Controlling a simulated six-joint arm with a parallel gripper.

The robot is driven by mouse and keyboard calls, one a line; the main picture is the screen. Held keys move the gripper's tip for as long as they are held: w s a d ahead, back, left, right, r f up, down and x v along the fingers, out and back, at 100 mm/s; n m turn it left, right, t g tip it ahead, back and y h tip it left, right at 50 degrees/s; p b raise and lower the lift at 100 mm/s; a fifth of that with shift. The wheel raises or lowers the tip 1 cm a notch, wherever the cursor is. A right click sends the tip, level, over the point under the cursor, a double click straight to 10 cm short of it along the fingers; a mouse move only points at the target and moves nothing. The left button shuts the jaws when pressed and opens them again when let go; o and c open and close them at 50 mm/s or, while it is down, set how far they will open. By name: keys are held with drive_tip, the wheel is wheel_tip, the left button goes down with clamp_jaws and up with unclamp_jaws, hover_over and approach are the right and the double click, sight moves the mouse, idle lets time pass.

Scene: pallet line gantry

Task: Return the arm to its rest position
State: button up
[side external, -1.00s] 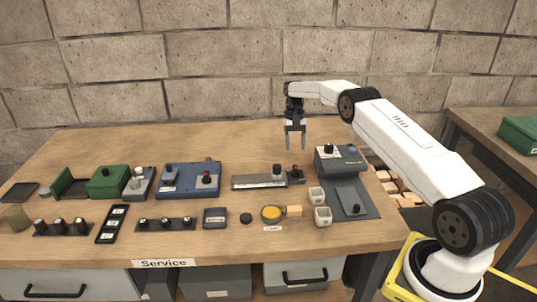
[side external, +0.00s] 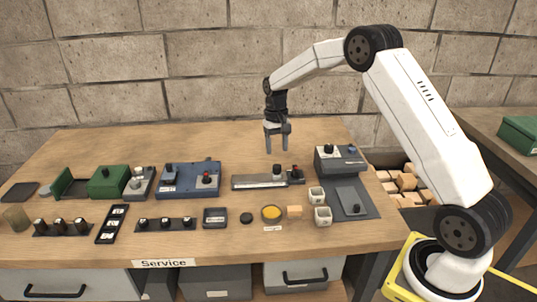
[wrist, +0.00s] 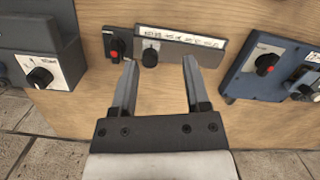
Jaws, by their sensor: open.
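My gripper (side external: 276,140) hangs from my white arm above the wooden bench, pointing down. Its two grey fingers are apart and nothing is between them. In the side view it appears above and behind the long grey panel with knobs (side external: 258,181). In the wrist view the open fingers (wrist: 160,85) reach toward the same panel (wrist: 180,44), with bare wood showing between them. The fingertips look clear of the panel, though the exact height is hard to tell.
A block wall stands behind. A bin of wooden blocks (side external: 405,182) is right of the bench.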

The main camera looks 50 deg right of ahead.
drive_tip(key=s+a+n+t, duration=0.2)
drive_tip(key=s+a, duration=0.5)
drive_tip(key=s, duration=0.4)
drive_tip(key=s+a+r+n+t+h, duration=0.1)
drive_tip(key=s+a+n+t, duration=0.1)
drive_tip(key=s+a, duration=0.6)
drive_tip(key=s+n, duration=0.1)
drive_tip(key=s, duration=0.2)
drive_tip(key=shift+a+r+n, duration=0.2)
drive_tip(key=shift+a+n, duration=0.05)
drive_tip(key=shift+n, duration=0.05)
